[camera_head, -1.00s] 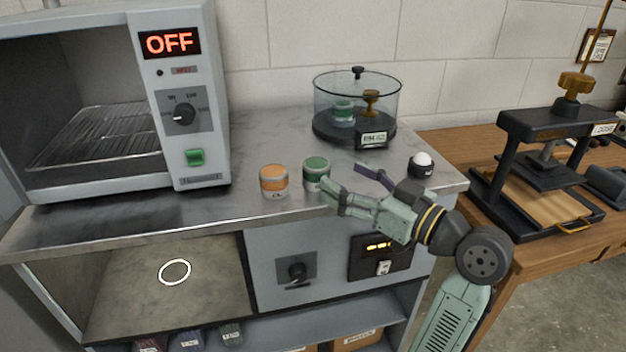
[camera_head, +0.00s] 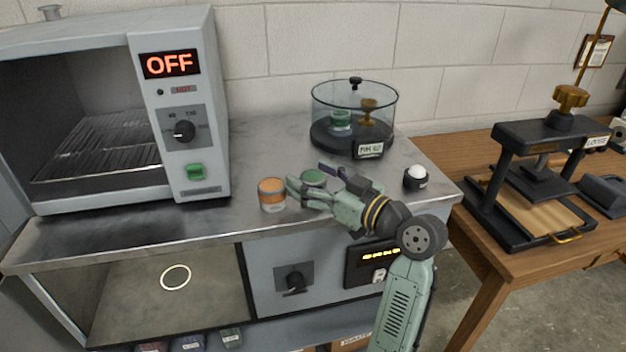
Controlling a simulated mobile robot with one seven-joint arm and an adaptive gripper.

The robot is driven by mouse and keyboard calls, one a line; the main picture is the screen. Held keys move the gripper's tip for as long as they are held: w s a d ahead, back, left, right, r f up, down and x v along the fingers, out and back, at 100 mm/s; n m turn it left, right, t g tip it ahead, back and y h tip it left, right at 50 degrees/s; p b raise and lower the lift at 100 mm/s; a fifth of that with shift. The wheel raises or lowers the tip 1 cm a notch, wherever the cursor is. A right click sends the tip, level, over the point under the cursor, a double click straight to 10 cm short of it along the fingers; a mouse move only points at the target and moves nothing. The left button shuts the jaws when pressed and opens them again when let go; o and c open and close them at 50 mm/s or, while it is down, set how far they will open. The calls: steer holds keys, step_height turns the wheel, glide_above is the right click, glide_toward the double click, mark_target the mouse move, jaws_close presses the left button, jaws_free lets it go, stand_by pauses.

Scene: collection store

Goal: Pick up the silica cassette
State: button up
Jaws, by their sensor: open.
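Two small banded canisters stand on the metal counter: an orange one (camera_head: 272,194) and a green one (camera_head: 314,177). Another green canister (camera_head: 341,121) is inside a lidded glass jar (camera_head: 354,112) at the back. I cannot read their labels, so I cannot tell which is the silica cassette. My gripper (camera_head: 307,180) is open at the green canister on the counter. One finger is on its near side and reaches left towards the orange canister; the dark finger is on its far right side. The gripper hides the green canister's lower part; contact cannot be told.
An oven (camera_head: 186,120) with an open front and an "OFF" display stands left. A small black holder with a white dome (camera_head: 415,178) is right of my gripper. A screw press (camera_head: 545,170) stands on the wooden table. The counter's left front is clear.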

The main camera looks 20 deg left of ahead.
steer(key=c, duration=1.3)
